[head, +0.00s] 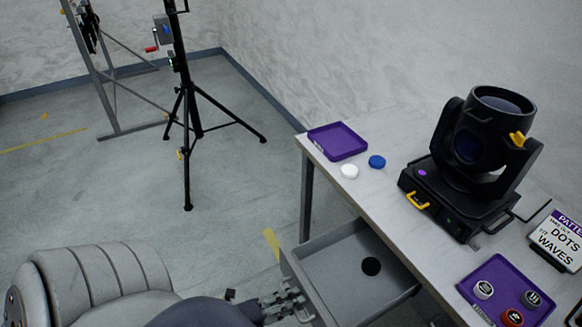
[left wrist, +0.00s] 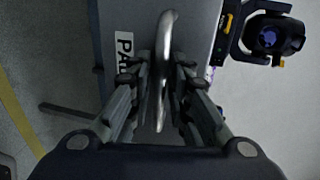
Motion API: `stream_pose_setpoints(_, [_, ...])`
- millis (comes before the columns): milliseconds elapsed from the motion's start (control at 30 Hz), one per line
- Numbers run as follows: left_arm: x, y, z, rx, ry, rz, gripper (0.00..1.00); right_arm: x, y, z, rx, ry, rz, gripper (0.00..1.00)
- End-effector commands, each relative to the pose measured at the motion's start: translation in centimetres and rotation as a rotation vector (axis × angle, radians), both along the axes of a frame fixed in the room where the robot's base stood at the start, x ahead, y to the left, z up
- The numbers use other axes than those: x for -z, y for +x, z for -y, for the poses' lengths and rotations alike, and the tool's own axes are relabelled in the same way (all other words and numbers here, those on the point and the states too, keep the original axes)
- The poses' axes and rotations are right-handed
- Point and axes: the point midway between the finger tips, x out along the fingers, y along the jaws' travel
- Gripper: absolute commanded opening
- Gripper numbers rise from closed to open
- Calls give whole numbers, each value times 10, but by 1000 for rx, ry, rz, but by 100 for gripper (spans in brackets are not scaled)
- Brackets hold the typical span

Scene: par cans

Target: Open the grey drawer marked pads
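The grey drawer (head: 330,270) under the table is pulled out, and its inside shows in the head view with a black round disc (head: 371,266) in it. In the left wrist view the drawer front (left wrist: 190,25) carries a white label (left wrist: 124,50) with the letters "PA" readable; the rest is hidden by a finger. My left gripper (head: 300,305) is at the drawer front. In the left wrist view its fingers (left wrist: 163,70) are closed in on both sides of the curved metal handle (left wrist: 168,30). My right gripper is not in view.
The table (head: 385,180) holds a purple tray (head: 338,141), a white disc (head: 349,171), a blue disc (head: 377,161), a black stage light (head: 475,160), a sign (head: 560,238) and another purple tray (head: 490,268) with round pieces. A black tripod (head: 190,110) stands on open floor.

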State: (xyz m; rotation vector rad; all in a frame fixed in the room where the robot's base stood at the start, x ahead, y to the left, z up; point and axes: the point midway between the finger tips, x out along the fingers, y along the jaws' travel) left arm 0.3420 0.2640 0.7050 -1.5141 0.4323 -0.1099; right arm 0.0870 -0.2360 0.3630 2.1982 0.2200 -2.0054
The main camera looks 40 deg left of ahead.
Motion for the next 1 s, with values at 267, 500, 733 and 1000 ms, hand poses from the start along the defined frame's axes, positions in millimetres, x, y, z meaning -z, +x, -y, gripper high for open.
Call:
stream_pose_setpoints(267, [-2,-14,-5,0,0,-3,18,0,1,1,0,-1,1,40])
stream_pose_setpoints(500, [-12,-60,-21,-1,1,-5,18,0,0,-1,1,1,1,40])
stream_pose_setpoints(733, [-21,-97,-35,-1,0,-3,18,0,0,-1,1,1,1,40])
stream_pose_setpoints(1000, [-25,-111,-40,0,0,0,18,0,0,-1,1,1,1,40])
